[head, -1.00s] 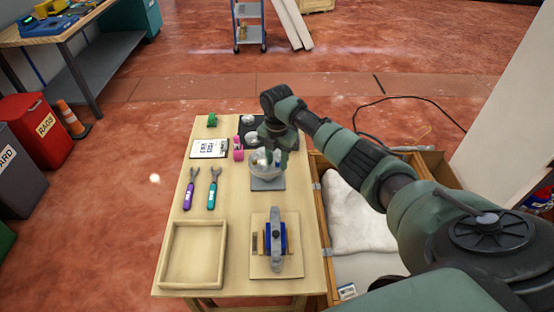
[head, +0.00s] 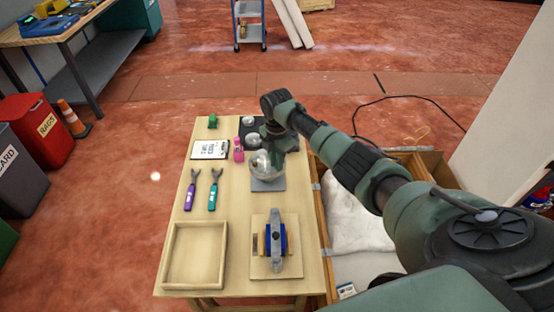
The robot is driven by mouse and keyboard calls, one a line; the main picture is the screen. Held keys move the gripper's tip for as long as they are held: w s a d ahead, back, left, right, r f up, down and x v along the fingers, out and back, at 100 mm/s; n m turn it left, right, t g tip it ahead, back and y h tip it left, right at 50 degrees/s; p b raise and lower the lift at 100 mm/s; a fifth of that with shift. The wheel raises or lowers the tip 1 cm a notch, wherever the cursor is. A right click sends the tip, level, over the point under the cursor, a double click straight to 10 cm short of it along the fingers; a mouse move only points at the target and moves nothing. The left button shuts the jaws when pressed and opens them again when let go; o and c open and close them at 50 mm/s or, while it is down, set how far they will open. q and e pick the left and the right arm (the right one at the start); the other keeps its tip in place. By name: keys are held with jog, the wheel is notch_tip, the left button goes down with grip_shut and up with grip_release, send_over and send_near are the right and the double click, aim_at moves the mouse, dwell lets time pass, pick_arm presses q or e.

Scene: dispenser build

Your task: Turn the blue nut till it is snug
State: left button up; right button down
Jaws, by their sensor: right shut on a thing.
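A clear round bowl (head: 264,168) stands on a grey square plate (head: 268,185) in the middle of the table's right side. My right gripper (head: 276,158) points down at the bowl's back right, overlapping its rim in the picture. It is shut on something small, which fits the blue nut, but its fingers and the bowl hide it. I cannot tell how far down the nut sits. My left gripper is out of view.
A blue vise-like fixture (head: 268,240) on a board, an empty wooden tray (head: 167,255), two wrenches (head: 190,193) (head: 213,190), a clipboard (head: 209,149) and a pink item (head: 238,150) share the table (head: 240,210). An open crate (head: 324,235) adjoins its right side.

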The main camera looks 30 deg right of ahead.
jog(key=m+p, duration=0.1)
jog(key=m, duration=0.2)
jog(key=shift+w+r+m, duration=0.1)
jog(key=shift+r+m, duration=0.05)
jog(key=shift+m, duration=0.25)
jog(key=m+p, duration=0.1)
jog(key=m, duration=0.2)
jog(key=shift+m+p, duration=0.3)
jog(key=shift+p, duration=0.05)
jog(key=m+p, duration=0.1)
jog(key=m, duration=0.2)
jog(key=shift+w+m, duration=0.15)
jog(key=shift+m, duration=0.15)
jog(key=shift+d+m+p, duration=0.15)
jog(key=shift+m+p, duration=0.2)
jog(key=shift+m, duration=1.45)
jog(key=c, duration=1.4)
grip_release()
jog(key=shift+r, duration=3.85)
